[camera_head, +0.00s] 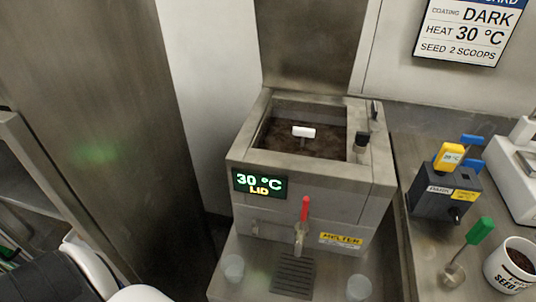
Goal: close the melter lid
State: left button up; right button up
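The melter (340,210) is a grey metal box on the counter. Its top is open and shows a dark brown mass (285,140) in the tank. A small white bar (304,132) shows over this mass. The melter lid (315,45) appears to be the grey panel standing up at the rear edge of the tank, its upper end cut off by the frame. The melter's display (259,184) reads "30 °C LID". Neither of my grippers is in view; white and dark parts of mine show at the lower left.
A red-handled tap (304,215) sits on the melter's front above a drip grate (293,275). Clear cups (233,267) stand on either side. At right are a dark block with yellow and blue handles (440,193), a green-handled scoop (480,230) and a white mug (507,268).

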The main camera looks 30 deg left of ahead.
aim_at(309, 45)
jog(key=u, duration=0.75)
